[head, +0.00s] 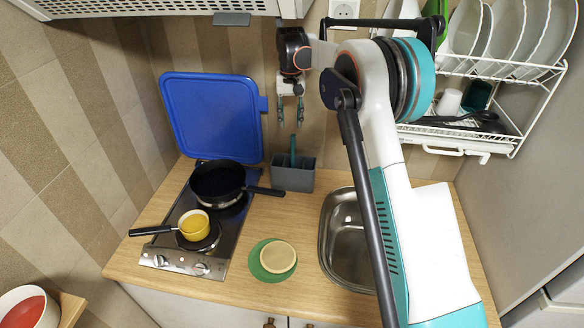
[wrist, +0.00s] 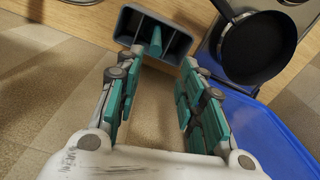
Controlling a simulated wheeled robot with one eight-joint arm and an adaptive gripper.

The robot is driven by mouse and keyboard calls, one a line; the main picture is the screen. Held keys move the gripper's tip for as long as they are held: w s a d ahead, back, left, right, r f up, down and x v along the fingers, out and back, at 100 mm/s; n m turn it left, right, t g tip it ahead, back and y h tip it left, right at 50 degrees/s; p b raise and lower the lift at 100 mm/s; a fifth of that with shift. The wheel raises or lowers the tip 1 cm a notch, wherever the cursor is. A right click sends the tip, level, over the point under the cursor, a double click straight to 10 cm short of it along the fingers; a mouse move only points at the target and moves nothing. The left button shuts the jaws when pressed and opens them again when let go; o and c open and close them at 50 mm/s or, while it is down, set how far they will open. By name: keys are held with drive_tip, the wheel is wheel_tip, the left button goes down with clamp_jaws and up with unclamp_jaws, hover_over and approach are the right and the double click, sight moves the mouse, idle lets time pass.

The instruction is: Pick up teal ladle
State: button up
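The teal ladle (head: 293,148) stands in a grey utensil holder (head: 292,179) at the back of the counter, with only its handle showing above the rim. In the wrist view the end of the teal handle (wrist: 155,42) rises from the holder (wrist: 174,38), between and beyond my fingertips. The rest of the ladle is hidden inside the holder. My gripper (head: 290,122) hangs above the holder, pointing down. Its two fingers are apart with nothing between them, and in the wrist view the open gripper (wrist: 161,64) is short of the handle.
A raised blue hob lid (head: 211,115) stands left of my gripper. A black frying pan (head: 217,182) and a yellow saucepan (head: 194,224) sit on the hob. A green plate with a tan round piece (head: 277,257) lies in front. The sink (head: 343,240) and dish rack (head: 510,72) are right.

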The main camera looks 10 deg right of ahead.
hover_over(293, 150)
drive_tip(key=w, duration=0.2)
wheel_tip(293, 150, down, 7)
drive_tip(key=f, duration=0.2)
drive_tip(key=s+f, duration=0.1)
drive_tip(key=f, duration=0.2)
drive_tip(key=shift+s+d+b, duration=0.1)
drive_tip(key=shift+b, duration=0.2)
drive_tip(key=shift+f, duration=0.6)
clamp_jaws()
